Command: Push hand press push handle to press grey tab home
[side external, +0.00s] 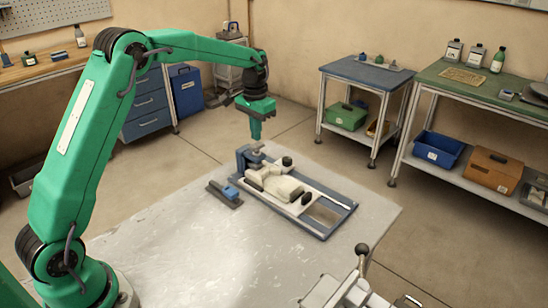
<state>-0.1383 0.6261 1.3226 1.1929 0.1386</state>
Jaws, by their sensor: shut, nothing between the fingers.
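The hand press (283,188) lies on the grey table in the side external view, with a blue-grey base frame, a pale body and black knobs. At its far left end is a blue block (246,156) with a small metal piece on top, which may be the push handle. My gripper (256,136) is green, points down and is shut and empty. It appears just above that metal piece; I cannot tell whether they touch. I cannot make out the grey tab for certain.
A dark rail with a blue block (225,194) lies left of the press. A metal device with a ball-topped lever (361,250) stands at the front right. The grey table (190,245) is clear at front left. Side tables (366,75) with bins stand behind.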

